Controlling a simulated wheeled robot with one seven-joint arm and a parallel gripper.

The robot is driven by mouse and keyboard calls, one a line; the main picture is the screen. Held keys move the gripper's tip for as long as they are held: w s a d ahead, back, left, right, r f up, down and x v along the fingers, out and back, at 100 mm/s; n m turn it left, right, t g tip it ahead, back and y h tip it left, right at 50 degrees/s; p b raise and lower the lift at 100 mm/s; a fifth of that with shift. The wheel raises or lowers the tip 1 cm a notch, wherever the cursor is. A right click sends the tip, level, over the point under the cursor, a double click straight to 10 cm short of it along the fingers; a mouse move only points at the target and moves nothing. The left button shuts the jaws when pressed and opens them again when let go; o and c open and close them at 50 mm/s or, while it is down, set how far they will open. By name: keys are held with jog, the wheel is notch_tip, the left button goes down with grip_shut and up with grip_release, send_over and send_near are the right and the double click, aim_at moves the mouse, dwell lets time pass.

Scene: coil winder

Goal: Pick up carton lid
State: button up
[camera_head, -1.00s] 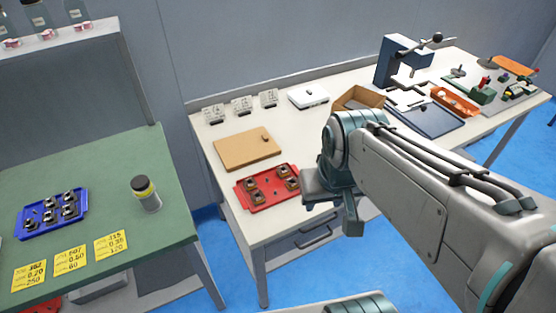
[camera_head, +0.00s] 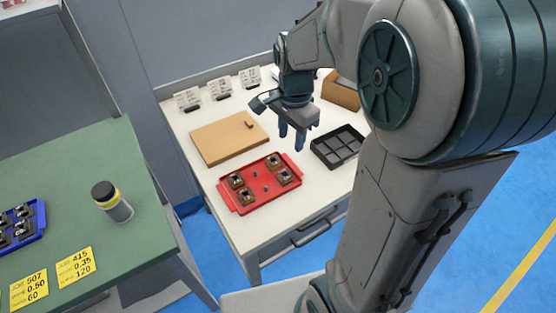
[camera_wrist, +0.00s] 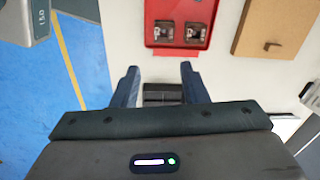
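The carton lid (camera_head: 229,138) is a flat brown board with a small tab on top, lying on the white table behind the red tray. It also shows at the upper right of the wrist view (camera_wrist: 280,32). My gripper (camera_head: 292,143) hangs over the table to the right of the lid, above the space between the red tray and a black divided tray. In the wrist view its two fingers (camera_wrist: 158,82) are spread apart with nothing between them, and the black tray shows below.
The red tray (camera_head: 261,201) with several small coil parts lies in front of the lid. The black divided tray (camera_head: 338,146) is right of it. A brown carton (camera_head: 340,92) stands farther back. Small cards (camera_head: 219,88) stand behind the lid. A green table (camera_head: 92,170) is at left.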

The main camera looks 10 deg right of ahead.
jog(key=w+f+m, duration=0.1)
jog(key=f, duration=0.1)
send_over(287, 173)
jog(key=shift+m, duration=0.3)
notch_tip(287, 173, down, 8)
jog(key=shift+w+d+f+b, duration=0.1)
jog(key=shift+w+d+b, duration=0.05)
jog(key=shift+b, duration=0.3)
jog(key=shift+s+a+f, duration=0.1)
jog(key=shift+a+f, duration=0.05)
jog(key=shift+f, duration=1.15)
jog(key=shift+s+a+f, duration=0.1)
jog(key=shift+f, duration=1.2)
jog(key=c, duration=0.6)
